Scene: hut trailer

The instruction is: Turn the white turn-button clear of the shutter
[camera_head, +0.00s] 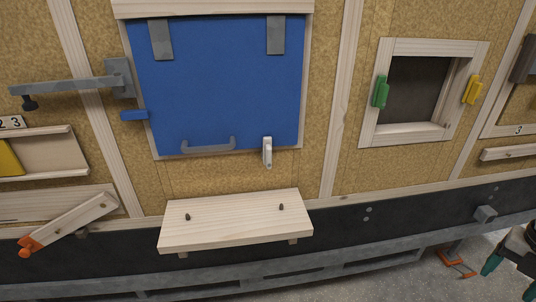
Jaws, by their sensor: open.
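The white turn-button (267,152) stands upright at the lower right edge of the blue shutter (220,85). Its upper part overlaps the shutter's bottom edge. The shutter hangs flat in its frame from two grey hinge straps and has a grey handle (208,146) near its bottom edge. My gripper (508,283) shows at the bottom right corner, partly cut off by the picture edge. Its two teal fingers are apart, with nothing visible between them. It is far to the right of the turn-button and lower, not touching it.
A wooden shelf (235,222) with two dark pegs juts out below the shutter. A grey bar (70,87) and a blue tab (134,115) are left of it. A framed opening (415,90) with green and yellow catches is at right. An orange-tipped wooden lever (70,222) is lower left.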

